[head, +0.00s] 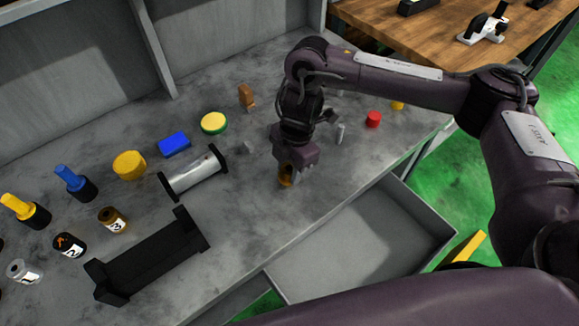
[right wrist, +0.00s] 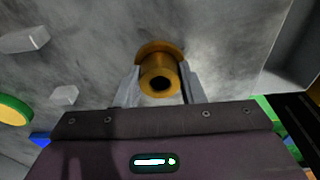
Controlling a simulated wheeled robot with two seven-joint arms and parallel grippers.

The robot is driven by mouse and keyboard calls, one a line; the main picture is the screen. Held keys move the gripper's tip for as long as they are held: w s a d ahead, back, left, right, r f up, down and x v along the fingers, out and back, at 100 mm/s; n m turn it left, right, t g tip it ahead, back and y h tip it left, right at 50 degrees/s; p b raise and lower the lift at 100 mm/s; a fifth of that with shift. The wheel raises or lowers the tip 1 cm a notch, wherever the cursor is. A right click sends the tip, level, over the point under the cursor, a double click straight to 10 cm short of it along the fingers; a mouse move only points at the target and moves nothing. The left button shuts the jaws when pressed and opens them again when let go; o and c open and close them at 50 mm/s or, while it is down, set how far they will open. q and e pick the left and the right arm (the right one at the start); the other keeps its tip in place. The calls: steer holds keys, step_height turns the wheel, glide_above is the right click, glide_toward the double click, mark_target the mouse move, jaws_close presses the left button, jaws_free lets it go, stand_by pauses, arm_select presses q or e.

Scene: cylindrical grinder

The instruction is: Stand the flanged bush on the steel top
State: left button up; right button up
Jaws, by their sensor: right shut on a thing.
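The flanged bush is a small brass-coloured sleeve with a wider collar; it shows in the head view (head: 285,181) and in the right wrist view (right wrist: 160,68). My right gripper (head: 289,173) points down over the grey steel top (head: 245,215) and is shut on the bush, one finger on each side. In the right wrist view the open bore end faces the camera and the flange is at the far end. I cannot tell whether the bush touches the top. My left gripper is not in view.
A silver cylinder on a black cradle (head: 194,175) and an empty black cradle (head: 148,258) lie to the left. A small grey block (head: 248,147), a grey pin (head: 340,133) and a red piece (head: 373,119) are nearby. An open drawer (head: 365,250) juts out in front.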

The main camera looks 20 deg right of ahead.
steer(key=o, duration=1.2)
steer(key=shift+f, duration=0.15)
steer(key=r, duration=0.4)
steer(key=d+r+p, duration=0.1)
steer(key=r, duration=0.3)
steer(key=r+p, duration=0.1)
steer(key=r, duration=0.3)
steer(key=shift+w+d+r, duration=0.15)
steer(key=shift+w+d, duration=0.15)
steer(key=shift+d, duration=0.05)
steer(key=shift+r, duration=0.1)
